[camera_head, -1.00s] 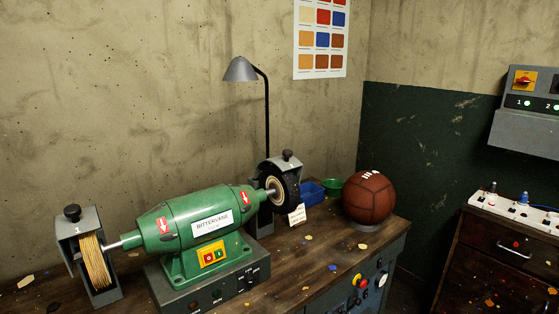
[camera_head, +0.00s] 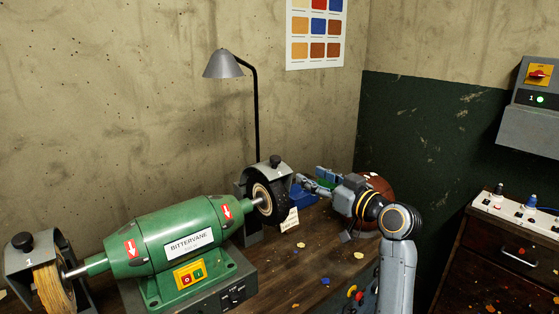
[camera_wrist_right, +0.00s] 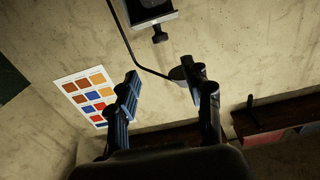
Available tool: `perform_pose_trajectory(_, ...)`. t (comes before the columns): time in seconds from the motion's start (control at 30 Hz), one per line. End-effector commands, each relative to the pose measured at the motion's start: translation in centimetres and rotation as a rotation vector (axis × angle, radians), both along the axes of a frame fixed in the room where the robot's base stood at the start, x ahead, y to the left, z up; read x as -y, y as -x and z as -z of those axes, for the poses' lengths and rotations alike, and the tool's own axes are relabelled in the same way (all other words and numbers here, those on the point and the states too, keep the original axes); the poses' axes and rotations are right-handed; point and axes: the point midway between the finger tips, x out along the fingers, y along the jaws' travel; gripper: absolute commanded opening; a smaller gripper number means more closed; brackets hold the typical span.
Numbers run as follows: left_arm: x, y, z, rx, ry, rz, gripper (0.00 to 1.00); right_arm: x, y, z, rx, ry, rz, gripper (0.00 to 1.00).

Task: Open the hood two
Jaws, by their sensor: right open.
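Hood two (camera_head: 245,187) is the grey cover over the dark wheel (camera_head: 276,206) at the right end of the green grinder (camera_head: 165,235). Its black knob (camera_head: 275,161) stands on top, and the hood looks down over the wheel. My right gripper (camera_head: 313,180) is just right of the hood, apart from it, with its fingers pointing left. In the right wrist view the open, empty fingers (camera_wrist_right: 162,72) show, with the hood (camera_wrist_right: 152,12) and knob (camera_wrist_right: 159,35) beyond them at the top, upside down. My left gripper is not in view.
A desk lamp (camera_head: 223,65) stands behind the hood. Hood one (camera_head: 28,262) covers the left wheel. A brown leather ball (camera_head: 378,184) is partly hidden behind my right arm. The front bench top is mostly clear.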

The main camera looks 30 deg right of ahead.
Motion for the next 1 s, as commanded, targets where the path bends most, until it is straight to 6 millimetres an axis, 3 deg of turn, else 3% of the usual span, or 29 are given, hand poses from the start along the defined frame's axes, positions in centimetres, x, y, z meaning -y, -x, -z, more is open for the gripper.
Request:
perform_pose_trajectory(0.2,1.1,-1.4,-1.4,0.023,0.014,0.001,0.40,-0.3,-3.4,-0.4,0.000,-0.007,-0.003,0.50)
perform_pose_trajectory(0.6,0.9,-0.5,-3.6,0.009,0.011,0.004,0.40,-1.1,-11.4,-0.2,-0.003,-0.006,-0.004,0.50)
perform_pose_trajectory(0.8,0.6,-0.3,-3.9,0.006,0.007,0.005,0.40,-1.1,-13.1,0.0,-0.004,-0.003,-0.001,0.50)
perform_pose_trajectory(1.0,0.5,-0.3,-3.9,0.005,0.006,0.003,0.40,-1.2,-13.4,0.1,-0.003,-0.001,-0.001,0.50)
